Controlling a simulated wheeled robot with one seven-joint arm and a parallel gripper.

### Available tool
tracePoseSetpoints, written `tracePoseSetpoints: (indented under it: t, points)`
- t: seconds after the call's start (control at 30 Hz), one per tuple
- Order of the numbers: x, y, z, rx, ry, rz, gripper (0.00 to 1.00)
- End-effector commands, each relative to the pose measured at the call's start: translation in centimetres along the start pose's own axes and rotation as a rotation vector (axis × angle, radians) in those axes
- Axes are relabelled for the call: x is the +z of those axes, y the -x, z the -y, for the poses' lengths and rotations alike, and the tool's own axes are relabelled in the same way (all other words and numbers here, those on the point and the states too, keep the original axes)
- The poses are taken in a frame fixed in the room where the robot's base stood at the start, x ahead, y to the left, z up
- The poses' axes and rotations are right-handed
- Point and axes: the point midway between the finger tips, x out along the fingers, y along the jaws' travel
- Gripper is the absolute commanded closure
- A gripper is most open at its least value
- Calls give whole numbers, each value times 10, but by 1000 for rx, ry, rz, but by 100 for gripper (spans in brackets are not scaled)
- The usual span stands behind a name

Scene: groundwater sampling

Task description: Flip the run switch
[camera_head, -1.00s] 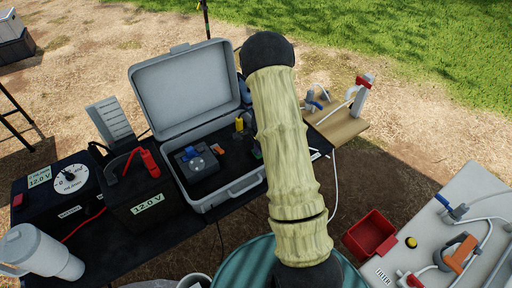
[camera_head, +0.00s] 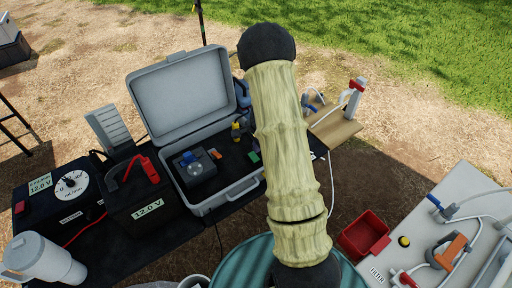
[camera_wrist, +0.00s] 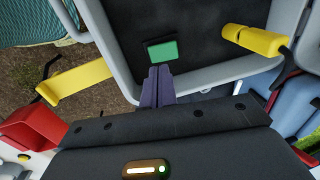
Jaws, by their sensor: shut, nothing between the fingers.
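An open grey case (camera_head: 232,193) stands on the black table, with a dark panel inside. On the panel sits a small dark control box (camera_head: 196,172) with a blue knob, and an orange piece (camera_head: 215,149) lies beside it. I cannot tell which part is the run switch. A green piece (camera_head: 254,156) is near the case's right side; it also shows in the wrist view (camera_wrist: 163,50). My gripper (camera_wrist: 158,72) is shut and empty, its purple fingertips over the case edge just short of the green piece. In the head view my arm hides the gripper.
A yellow-handled part (camera_wrist: 255,40) is right of the green piece. A red bin (camera_head: 362,232) and a grey filter table (camera_head: 470,190) are at right.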

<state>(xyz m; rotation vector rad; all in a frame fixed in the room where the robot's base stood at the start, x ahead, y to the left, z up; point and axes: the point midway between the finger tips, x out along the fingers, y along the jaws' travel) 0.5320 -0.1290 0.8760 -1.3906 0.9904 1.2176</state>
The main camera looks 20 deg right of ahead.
Motion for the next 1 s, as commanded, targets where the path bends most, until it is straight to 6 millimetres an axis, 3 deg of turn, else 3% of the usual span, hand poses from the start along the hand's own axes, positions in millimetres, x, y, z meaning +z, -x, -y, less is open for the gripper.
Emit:
tracePoseSetpoints:
  t: [0.3,0.5,1.0]
  points:
    - [0,60,0,-6,3,-3,100]
    - [0,85,-2,-3,2,-2,100]
    - [0,87,-2,-5,1,0,100]
